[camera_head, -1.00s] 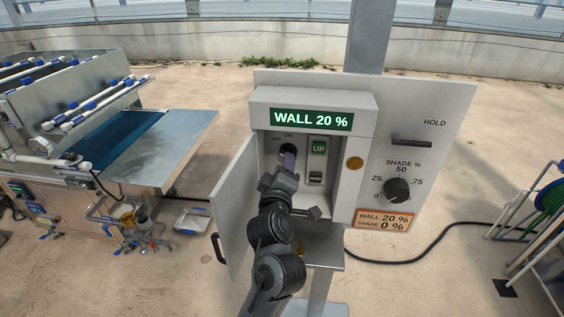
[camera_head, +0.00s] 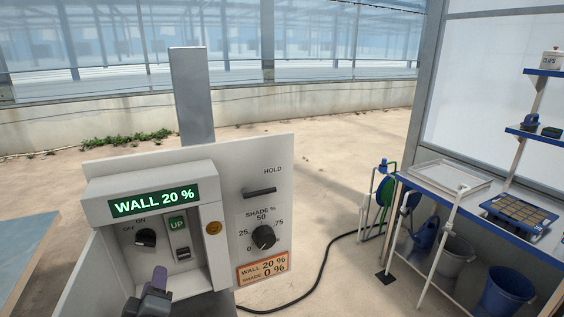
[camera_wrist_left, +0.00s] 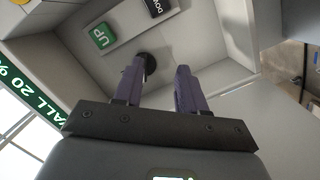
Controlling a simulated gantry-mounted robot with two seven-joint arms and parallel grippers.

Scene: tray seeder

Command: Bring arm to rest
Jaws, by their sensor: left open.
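My left gripper (camera_head: 158,282) shows at the lower left of the head view, in front of the open control box (camera_head: 205,176) and below its black ON/OFF knob (camera_head: 146,239). One purple finger points up there, and a gap shows between it and the knob. In the left wrist view the two purple fingers (camera_wrist_left: 159,72) stand apart with nothing held between them. The dark knob (camera_wrist_left: 148,63) shows beyond them, partly covered by one finger. My right gripper is in neither view.

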